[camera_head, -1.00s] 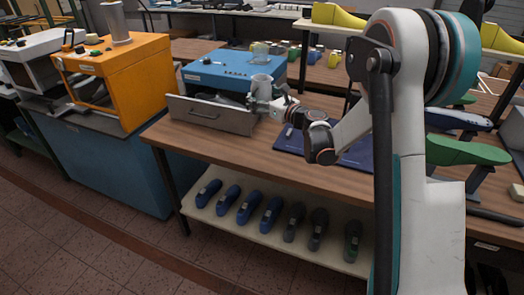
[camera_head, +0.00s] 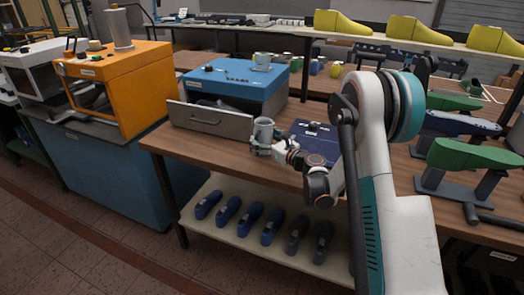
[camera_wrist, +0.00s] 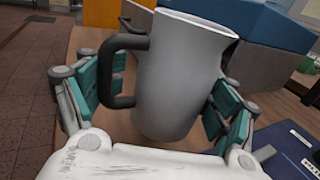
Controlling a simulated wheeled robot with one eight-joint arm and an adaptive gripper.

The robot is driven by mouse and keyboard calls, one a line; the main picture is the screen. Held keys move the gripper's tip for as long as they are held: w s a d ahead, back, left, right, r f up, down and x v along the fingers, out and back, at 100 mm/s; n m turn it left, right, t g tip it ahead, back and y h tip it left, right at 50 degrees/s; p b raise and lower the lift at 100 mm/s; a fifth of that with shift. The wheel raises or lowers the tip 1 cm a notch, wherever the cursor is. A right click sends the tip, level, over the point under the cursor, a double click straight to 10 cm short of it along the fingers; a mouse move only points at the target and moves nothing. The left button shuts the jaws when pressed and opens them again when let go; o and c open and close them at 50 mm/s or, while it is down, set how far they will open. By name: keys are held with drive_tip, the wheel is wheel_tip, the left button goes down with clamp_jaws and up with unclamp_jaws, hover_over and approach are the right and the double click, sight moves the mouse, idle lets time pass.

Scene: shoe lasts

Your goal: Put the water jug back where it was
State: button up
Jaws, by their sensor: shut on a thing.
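The water jug (camera_wrist: 180,75) is a grey jug with a dark handle on its left and a spout on its right in the wrist view. My gripper (camera_wrist: 160,100) is shut around the jug's body, with teal finger pads on both sides. In the head view the jug (camera_head: 264,131) is held upright in my gripper (camera_head: 262,147), near the wooden table's left front part, to the right of the grey drawer front. Whether the jug's base touches the table is hard to tell.
A blue machine (camera_head: 235,82) with an open grey drawer (camera_head: 210,121) stands behind the jug. An orange machine (camera_head: 118,85) is at left. Green shoe lasts (camera_head: 470,155) on stands are at right.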

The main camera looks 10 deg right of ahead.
drive_tip(key=shift+f+b, duration=0.75)
drive_tip(key=shift+f, duration=1.35)
drive_tip(key=shift+f, duration=0.15)
drive_tip(key=o, duration=1.2)
drive_tip(key=shift+o, duration=0.2)
drive_tip(key=shift+r, duration=0.2)
drive_tip(key=p+v, duration=0.1)
drive_tip(key=v, duration=0.9)
drive_tip(key=shift+s+d+f+p, duration=0.1)
drive_tip(key=shift+s+d+p, duration=0.1)
drive_tip(key=shift+p, duration=0.15)
drive_tip(key=shift+s+d+b, duration=0.2)
drive_tip(key=shift+s+b, duration=0.3)
drive_tip(key=shift+b, duration=0.05)
drive_tip(key=shift+s+d, duration=0.1)
drive_tip(key=shift+s, duration=0.1)
